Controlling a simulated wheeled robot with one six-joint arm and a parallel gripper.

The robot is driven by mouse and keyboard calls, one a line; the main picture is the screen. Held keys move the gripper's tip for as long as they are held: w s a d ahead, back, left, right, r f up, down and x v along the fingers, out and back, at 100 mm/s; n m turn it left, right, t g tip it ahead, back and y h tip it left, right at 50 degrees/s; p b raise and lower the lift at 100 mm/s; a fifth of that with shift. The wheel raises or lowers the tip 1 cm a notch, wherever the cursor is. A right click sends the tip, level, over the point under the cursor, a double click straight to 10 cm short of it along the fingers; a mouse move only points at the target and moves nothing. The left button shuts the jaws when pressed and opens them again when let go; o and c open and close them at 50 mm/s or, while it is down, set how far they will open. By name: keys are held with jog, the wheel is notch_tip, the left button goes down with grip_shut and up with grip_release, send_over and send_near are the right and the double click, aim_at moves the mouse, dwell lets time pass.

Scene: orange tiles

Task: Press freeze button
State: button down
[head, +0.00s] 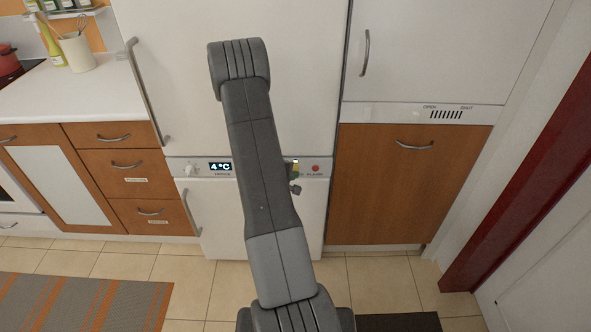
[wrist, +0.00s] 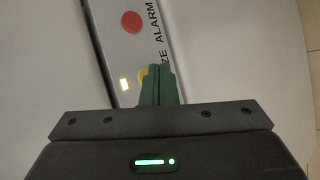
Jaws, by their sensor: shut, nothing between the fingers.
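The freeze button is a yellow disc (wrist: 142,74) on the fridge's grey control strip, partly hidden behind my fingertips in the wrist view. The letters "ZE" and "ALARM" show beside it. My gripper (wrist: 158,68) is shut and empty, its green fingertips at the yellow button; I cannot tell if they touch it. In the head view my arm covers much of the strip (head: 258,168), and my gripper (head: 294,173) shows only in part.
A red alarm button (wrist: 131,22) is close to the yellow one; it also shows in the head view (head: 315,168). A "4 °C" display (head: 220,166) and a knob (head: 190,169) are on the strip's left. A wooden cabinet (head: 385,200) stands to the right.

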jog(key=s, duration=0.6)
dwell(0.3)
